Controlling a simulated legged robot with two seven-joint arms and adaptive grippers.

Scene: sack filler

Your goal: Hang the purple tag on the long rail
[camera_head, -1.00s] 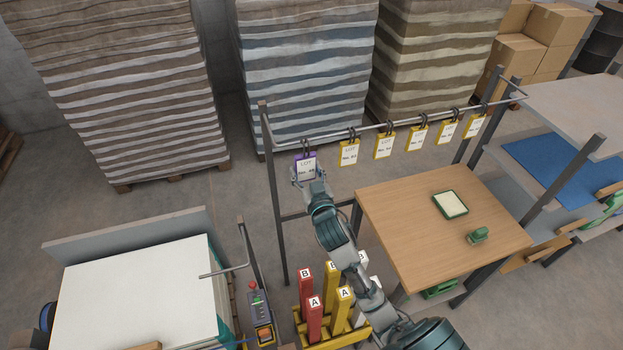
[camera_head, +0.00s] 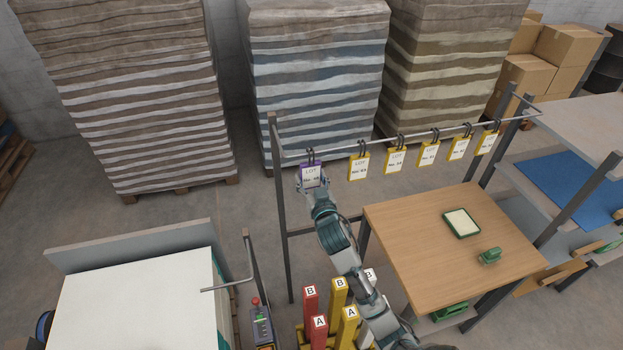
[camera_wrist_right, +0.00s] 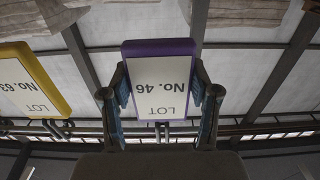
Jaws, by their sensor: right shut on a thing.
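The purple tag (camera_head: 311,175) with a white face marked LOT No. 46 is at the left end of the long rail (camera_head: 400,138). Its dark hooks (camera_head: 311,156) appear at the rail; I cannot tell whether they rest on it. My right gripper (camera_head: 312,186) is shut on the purple tag from below. In the right wrist view the purple tag (camera_wrist_right: 161,82) sits between the two fingers (camera_wrist_right: 161,98), upside down in the picture. My left gripper is not in view.
Several yellow tags (camera_head: 394,160) hang along the rail to the right. A yellow tag (camera_wrist_right: 32,80) is close beside the purple one. A wooden table (camera_head: 450,245) stands right of my arm. Red and yellow posts (camera_head: 311,300) stand below my arm.

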